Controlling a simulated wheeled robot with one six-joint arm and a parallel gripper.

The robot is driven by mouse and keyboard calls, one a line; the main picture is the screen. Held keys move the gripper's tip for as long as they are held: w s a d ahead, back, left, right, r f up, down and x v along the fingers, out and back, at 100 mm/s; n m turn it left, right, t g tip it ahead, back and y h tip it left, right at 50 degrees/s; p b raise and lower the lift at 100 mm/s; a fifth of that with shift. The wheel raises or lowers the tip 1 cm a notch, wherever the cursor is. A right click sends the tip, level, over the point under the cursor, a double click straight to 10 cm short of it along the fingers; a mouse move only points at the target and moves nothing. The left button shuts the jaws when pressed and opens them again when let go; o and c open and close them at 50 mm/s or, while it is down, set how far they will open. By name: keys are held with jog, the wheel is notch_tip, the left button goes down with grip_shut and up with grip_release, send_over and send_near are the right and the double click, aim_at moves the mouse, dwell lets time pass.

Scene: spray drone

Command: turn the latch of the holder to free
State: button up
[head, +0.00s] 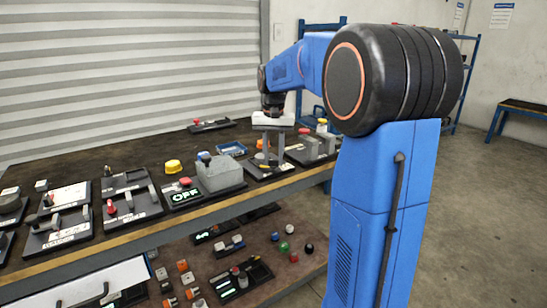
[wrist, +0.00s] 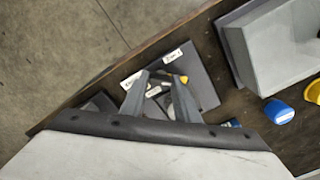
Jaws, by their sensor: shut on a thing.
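My gripper (head: 267,158) reaches straight down over a dark base plate with a pale label (head: 254,173), which I take to be the holder. In the wrist view my gripper (wrist: 163,80) has its two grey fingers over the same plate (wrist: 203,88). A small yellow-orange part (wrist: 183,79), perhaps the latch's end, shows beside one fingertip; an orange bit (head: 260,144) shows by the fingers in the head view. The fingers are shut on a small part, seemingly the latch, mostly hidden between them. I cannot tell its angle.
A grey box (head: 220,174) on a dark plate stands just left of the holder, behind an OFF display (head: 186,196). A blue tray (head: 231,148) lies behind. Grey blocks (head: 316,146) stand at right. Several labelled fixtures fill the bench's left; its front edge (head: 180,225) is close.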

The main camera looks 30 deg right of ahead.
jog(key=n, duration=0.4)
jog(key=shift+n, duration=1.9)
jog(key=o, duration=1)
jog(key=shift+o, duration=0.2)
notch_tip(320, 180, up, 17)
jog(key=shift+r, duration=0.2)
